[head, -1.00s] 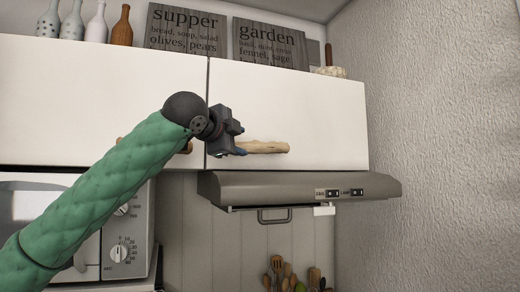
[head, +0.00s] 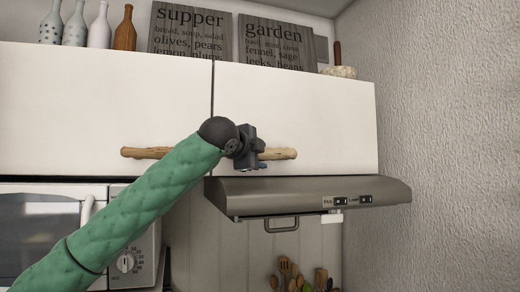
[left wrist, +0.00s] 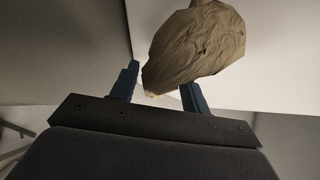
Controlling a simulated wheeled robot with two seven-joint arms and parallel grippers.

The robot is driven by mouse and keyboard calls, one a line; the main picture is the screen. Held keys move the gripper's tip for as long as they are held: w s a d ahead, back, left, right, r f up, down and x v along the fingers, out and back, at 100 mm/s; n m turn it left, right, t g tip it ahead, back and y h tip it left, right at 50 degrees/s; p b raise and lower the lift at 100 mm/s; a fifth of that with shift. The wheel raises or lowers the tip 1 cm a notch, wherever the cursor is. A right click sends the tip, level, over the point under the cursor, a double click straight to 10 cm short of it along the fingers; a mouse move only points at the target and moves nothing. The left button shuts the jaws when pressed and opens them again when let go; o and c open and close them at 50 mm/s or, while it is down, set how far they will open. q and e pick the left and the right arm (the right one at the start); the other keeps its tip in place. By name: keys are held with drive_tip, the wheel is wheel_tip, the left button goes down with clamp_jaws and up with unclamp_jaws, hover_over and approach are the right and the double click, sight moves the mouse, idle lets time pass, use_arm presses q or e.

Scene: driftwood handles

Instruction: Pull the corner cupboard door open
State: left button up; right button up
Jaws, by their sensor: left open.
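The corner cupboard's white door (head: 310,110) is the right-hand of two wall cupboard doors and looks shut. Its pale driftwood handle (head: 282,153) lies level near the lower edge; its left part is hidden behind my left gripper (head: 262,160). My left gripper is open, at the handle's left part. In the left wrist view the handle (left wrist: 195,48) looms large beyond the palm, its near end between the blue fingers (left wrist: 158,88) and overlapping the right one. I cannot tell whether they touch. My right gripper is not in view.
The left cupboard door (head: 100,105) has its own driftwood handle (head: 140,153), partly behind my arm. A grey range hood (head: 310,192) juts out just below the right door. A microwave (head: 125,262) stands lower left. A textured wall (head: 450,130) closes the right side.

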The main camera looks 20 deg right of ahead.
use_arm(q)
drive_tip(key=shift+w+d, duration=0.15)
clamp_jaws()
